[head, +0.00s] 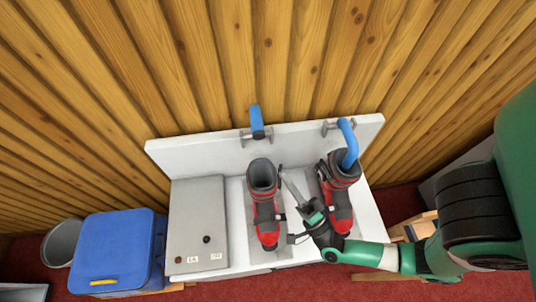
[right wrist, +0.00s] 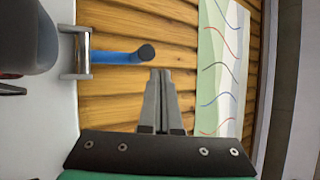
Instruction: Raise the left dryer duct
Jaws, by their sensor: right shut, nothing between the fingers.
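The left dryer duct (head: 255,119) is a blue tube on a metal bracket at the white back panel. It stands up past the panel's top edge, clear of the left boot (head: 264,205). In the right wrist view the blue duct (right wrist: 118,57) reaches out from its bracket (right wrist: 76,52) to a dark end. My right gripper (head: 287,178) is shut and empty, between the two boots in the head view. Its fingertips (right wrist: 160,74) show close to the duct's dark end; I cannot tell whether they touch. My left gripper is out of view.
The right blue duct (head: 348,145) bends down into the right boot (head: 338,195). A grey control box (head: 197,225) stands left of the boots. A blue cooler (head: 115,250) and a grey bucket (head: 62,243) are farther left. A wooden wall (head: 200,60) rises behind.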

